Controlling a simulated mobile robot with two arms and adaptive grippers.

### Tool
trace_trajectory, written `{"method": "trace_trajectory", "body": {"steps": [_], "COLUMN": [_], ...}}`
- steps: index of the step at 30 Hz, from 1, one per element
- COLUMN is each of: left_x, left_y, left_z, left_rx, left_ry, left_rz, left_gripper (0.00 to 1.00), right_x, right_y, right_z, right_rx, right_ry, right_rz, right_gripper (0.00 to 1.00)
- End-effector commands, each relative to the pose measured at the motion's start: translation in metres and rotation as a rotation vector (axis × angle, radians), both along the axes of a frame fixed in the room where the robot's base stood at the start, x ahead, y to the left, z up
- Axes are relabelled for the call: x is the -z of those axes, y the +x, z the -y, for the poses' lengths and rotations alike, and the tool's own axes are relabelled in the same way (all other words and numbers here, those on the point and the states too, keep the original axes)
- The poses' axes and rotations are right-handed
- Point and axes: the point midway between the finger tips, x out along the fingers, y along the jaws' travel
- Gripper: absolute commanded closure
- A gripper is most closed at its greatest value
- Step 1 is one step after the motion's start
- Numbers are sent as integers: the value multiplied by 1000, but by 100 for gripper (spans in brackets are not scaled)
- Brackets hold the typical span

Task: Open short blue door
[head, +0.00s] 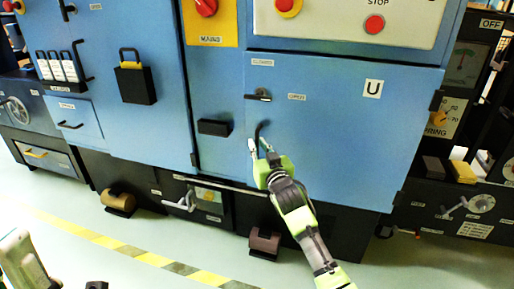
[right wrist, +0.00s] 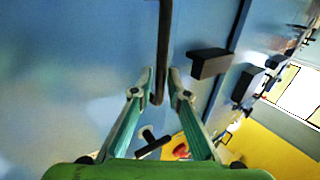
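The short blue door (head: 335,140), marked with a "U" label, is at the right of the blue cabinet in the head view and looks closed. A dark bar handle (head: 262,130) stands near its left edge. The handle also shows in the right wrist view (right wrist: 163,50). My right gripper (head: 259,146) is at the handle's lower end. In the right wrist view its fingertips (right wrist: 161,90) lie either side of the bar, with a narrow gap visible, so it looks open around it.
A black T-shaped latch (head: 258,96) sits above the handle. A black box-like block (head: 214,127) juts out left of the door. Below are a grey-brown pedal (head: 265,242) and a silver lever (head: 182,203). Yellow-striped floor tape (head: 140,255) crosses the open floor in front.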

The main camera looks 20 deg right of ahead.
Motion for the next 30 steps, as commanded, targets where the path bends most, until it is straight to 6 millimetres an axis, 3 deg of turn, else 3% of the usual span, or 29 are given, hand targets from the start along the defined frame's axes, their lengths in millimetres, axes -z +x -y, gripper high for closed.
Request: {"method": "trace_trajectory", "body": {"steps": [6, 14, 17, 30], "left_x": [6, 5, 6, 1], "left_y": [0, 1, 1, 1], "left_z": [0, 0, 0, 0], "left_rx": [-1, -1, 0, 0], "left_ry": [1, 1, 1, 2], "left_rz": [-2, -4, -4, -5], "left_gripper": [74, 74, 74, 74], "right_x": [0, 0, 0, -1], "right_y": [13, 14, 14, 9], "right_z": [0, 0, 0, -2], "right_rx": [0, 0, 0, -11], "right_ry": [0, 0, 0, 0], "right_rz": [0, 0, 0, -1], "right_gripper": [85, 85, 100, 100]}}
